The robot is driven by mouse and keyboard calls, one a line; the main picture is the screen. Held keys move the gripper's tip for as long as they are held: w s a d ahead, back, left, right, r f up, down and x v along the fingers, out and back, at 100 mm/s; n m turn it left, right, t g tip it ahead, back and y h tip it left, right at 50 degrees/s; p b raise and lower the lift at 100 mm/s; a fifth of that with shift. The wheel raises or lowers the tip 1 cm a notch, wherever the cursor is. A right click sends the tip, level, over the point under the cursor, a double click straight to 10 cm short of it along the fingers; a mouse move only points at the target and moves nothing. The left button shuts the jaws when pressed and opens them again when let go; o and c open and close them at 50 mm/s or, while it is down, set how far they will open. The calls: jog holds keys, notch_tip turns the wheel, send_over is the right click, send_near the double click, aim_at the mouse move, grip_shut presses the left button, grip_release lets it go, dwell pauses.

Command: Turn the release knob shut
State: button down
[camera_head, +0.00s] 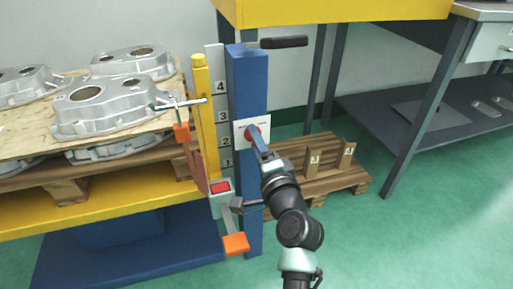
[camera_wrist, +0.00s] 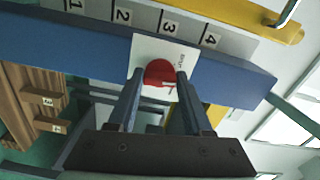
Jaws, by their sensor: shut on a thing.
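The release knob (camera_wrist: 160,72) is red and round, mounted on a white plate (camera_wrist: 149,48) on a blue post. In the head view the plate (camera_head: 240,125) is on the post's front face, and only a red edge of the knob (camera_head: 257,130) shows behind my gripper. My gripper (camera_head: 254,137) reaches the knob from the lower right. In the wrist view my gripper's fingers (camera_wrist: 158,76) are on either side of the knob, shut on it. Part of the knob and the print on the plate are hidden by the fingers.
The blue post (camera_head: 247,80) carries a black handle (camera_head: 284,42) at its top. A number scale (camera_head: 222,115) stands beside it. A yellow lift platform (camera_head: 100,208) with castings (camera_head: 115,105) is at left. A pedal (camera_head: 235,243) is low down. A pallet (camera_head: 300,185) lies behind my arm.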

jog(key=shift+f+n+b, duration=0.15)
jog(key=shift+n+b, duration=1.8)
jog(key=shift+n, duration=1.65)
jog(key=shift+c, duration=1.6)
grip_release()
jog(key=p+v, duration=0.4)
jog(key=v, duration=0.9)
